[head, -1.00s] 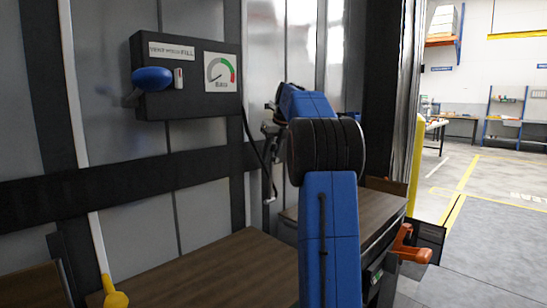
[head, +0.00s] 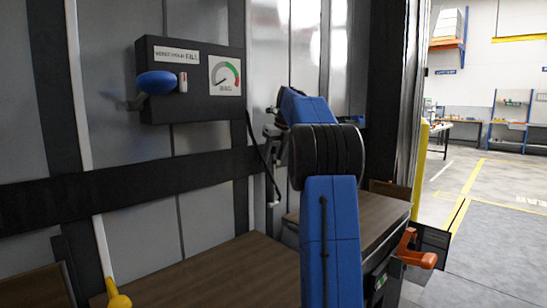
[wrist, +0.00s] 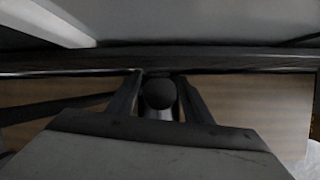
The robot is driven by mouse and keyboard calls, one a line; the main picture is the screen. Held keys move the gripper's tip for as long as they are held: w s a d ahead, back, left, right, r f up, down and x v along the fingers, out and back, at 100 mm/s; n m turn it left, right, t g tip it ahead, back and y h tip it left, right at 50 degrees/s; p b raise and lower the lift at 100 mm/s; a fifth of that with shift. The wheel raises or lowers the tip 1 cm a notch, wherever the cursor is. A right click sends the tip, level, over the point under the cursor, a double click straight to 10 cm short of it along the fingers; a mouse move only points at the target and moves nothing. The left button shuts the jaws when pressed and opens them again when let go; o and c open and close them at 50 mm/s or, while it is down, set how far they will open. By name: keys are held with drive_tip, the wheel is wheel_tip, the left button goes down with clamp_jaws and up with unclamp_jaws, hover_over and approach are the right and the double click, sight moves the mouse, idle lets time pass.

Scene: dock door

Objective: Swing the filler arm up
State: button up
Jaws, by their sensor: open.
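A dark control box (head: 205,105) is on the wall at the upper left, with a label ending in "FILL", a gauge (head: 225,75) and a blue-knobbed lever (head: 157,82). A dark hose runs down from the box to a thin grey hooked piece (head: 271,185), which may be the filler arm; I cannot be sure. My gripper (wrist: 159,78) is open in the wrist view, with a dark round knob (wrist: 159,94) between its fingers. Contact is not clear. In the head view my own blue arm hides most of the gripper.
A brown wooden surface (head: 215,270) lies below the wall. A yellow handle (head: 119,299) is at the lower left. An orange handle (head: 421,259) sticks out at the right, near a yellow post (head: 421,150). Open floor (head: 480,245) with yellow lines lies at the right.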

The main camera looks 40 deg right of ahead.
drive_tip(key=v, duration=1.7)
drive_tip(key=shift+r, duration=0.15)
drive_tip(key=shift+s, duration=0.15)
